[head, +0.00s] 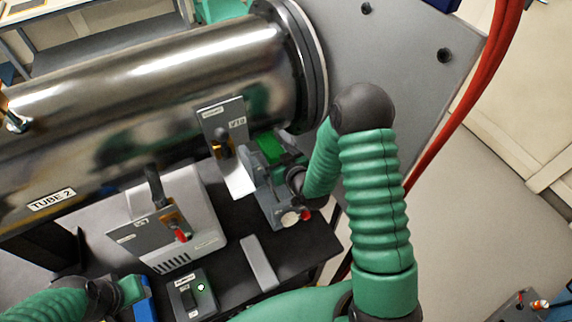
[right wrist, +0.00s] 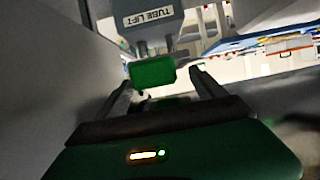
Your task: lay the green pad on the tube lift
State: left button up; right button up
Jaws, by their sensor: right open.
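The bright green pad (head: 270,147) shows at the upper end of the grey-blue tube lift (head: 262,187), beside the steel tube. In the right wrist view the pad (right wrist: 152,73) lies ahead, between the lines of my two fingers and near their tips. The labelled body of the tube lift (right wrist: 150,22) is just beyond it. I cannot tell whether pad and lift touch. My right gripper (head: 284,160) is open with nothing between its fingers; it also shows in the right wrist view (right wrist: 163,82). My left gripper (head: 132,290) is low at the left, its fingers unclear.
The large steel tube (head: 150,85) with its end flange (head: 300,65) closes off the space above. A grey box (head: 190,220), upright plates and a small switch box (head: 190,295) crowd the dark table (head: 300,252). A red cable (head: 470,100) hangs at the right.

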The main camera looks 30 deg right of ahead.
jog(key=v, duration=0.4)
jog(key=shift+s+d+b, duration=0.15)
jog(key=shift+s+b, duration=0.15)
jog(key=shift+b, duration=0.05)
jog(key=s+f+p+v, duration=0.1)
jog(key=f+p+v, duration=0.1)
jog(key=p+v, duration=1.5)
jog(key=shift+s+a+f, duration=0.2)
jog(key=shift+f, duration=0.1)
jog(key=shift+w+f, duration=0.1)
